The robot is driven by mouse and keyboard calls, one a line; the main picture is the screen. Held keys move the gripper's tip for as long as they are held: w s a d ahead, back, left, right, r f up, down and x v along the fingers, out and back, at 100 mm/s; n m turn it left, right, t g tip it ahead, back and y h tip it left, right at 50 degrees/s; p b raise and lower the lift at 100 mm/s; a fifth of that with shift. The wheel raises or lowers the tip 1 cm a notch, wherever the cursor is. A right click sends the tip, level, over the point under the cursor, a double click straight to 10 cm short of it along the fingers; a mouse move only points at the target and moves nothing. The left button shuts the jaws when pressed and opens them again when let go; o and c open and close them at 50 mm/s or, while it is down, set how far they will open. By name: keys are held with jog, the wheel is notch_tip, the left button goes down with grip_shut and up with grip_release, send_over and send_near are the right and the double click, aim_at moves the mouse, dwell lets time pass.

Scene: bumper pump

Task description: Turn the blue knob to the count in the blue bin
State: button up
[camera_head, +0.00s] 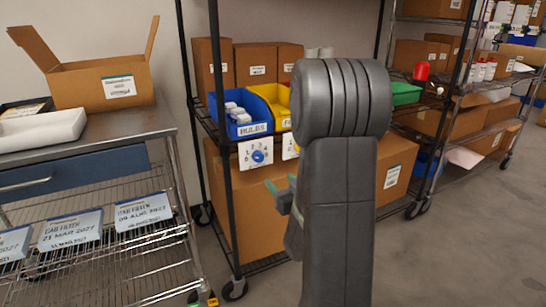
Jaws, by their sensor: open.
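The blue bin (225,128), labelled BULBS, sits on the shelf left of my arm. Several small white and pinkish boxes (237,112) show inside, but some may be hidden and I cannot tell their exact number. The blue knob (258,156) is on a white numbered plate (245,160) below the bin. Its pointer direction is too small to tell. My gripper (277,192), with greenish fingers, is open and appears slightly below and right of the knob, apart from it in the picture. My arm hides part of the gripper.
A yellow bin (280,110) stands right of the blue bin, with another dial plate (290,146) below it, partly hidden by my arm. A green bin (404,94) is further right. A steel cart (150,122) with an open carton (100,88) stands left. Floor is clear at right.

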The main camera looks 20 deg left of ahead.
aim_at(260, 159)
jog(key=b+x, duration=0.1)
jog(key=x, duration=1.2)
jog(key=shift+w+a, duration=0.1)
jog(key=shift+a, duration=0.2)
jog(key=c, duration=1)
